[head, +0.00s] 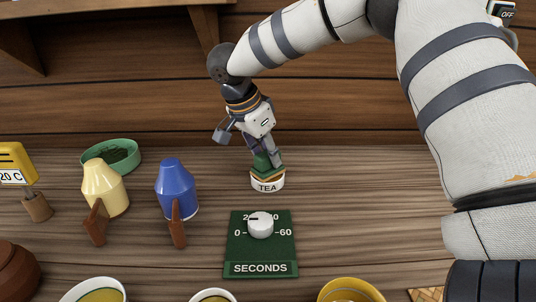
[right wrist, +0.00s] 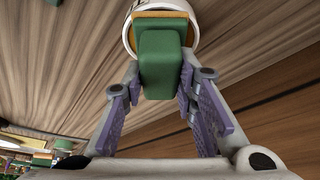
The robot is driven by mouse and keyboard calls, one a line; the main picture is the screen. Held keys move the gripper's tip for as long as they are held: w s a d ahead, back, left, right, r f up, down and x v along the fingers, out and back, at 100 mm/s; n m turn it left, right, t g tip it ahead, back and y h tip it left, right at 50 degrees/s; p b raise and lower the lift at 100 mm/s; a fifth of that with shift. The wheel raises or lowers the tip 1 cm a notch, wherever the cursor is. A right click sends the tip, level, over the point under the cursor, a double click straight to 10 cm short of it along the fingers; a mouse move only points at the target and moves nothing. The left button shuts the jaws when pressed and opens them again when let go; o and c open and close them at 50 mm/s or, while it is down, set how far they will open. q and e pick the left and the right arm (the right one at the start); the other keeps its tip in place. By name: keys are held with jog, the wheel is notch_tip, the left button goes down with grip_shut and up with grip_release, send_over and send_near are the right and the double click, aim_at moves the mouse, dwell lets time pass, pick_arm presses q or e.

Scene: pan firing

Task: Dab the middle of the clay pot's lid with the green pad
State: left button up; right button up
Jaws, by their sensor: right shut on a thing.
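The green pad (head: 262,161) is held upright between the fingers of my right gripper (head: 265,150). Its lower end is at the white dish marked TEA (head: 268,185), over the dish's orange-brown inside; I cannot tell if it touches. In the right wrist view the pad (right wrist: 160,65) sits between the purple-lined fingers of the gripper (right wrist: 160,90), with the dish rim (right wrist: 127,35) beyond it. A brown rounded pot (head: 18,270), seemingly the clay pot, is cut off at the lower left edge; its lid middle is not clearly seen. My left gripper is not in view.
A yellow jug (head: 104,185), a blue jug (head: 176,187) and a green bowl (head: 112,156) stand between the dish and the pot's side. A green SECONDS dial (head: 260,250) lies in front of the dish. Several bowls line the front edge. Bare table lies right of the dish.

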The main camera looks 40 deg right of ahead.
notch_tip(320, 180, up, 7)
jog(key=shift+f+p, duration=0.2)
jog(key=shift+p, duration=0.2)
dwell(0.6)
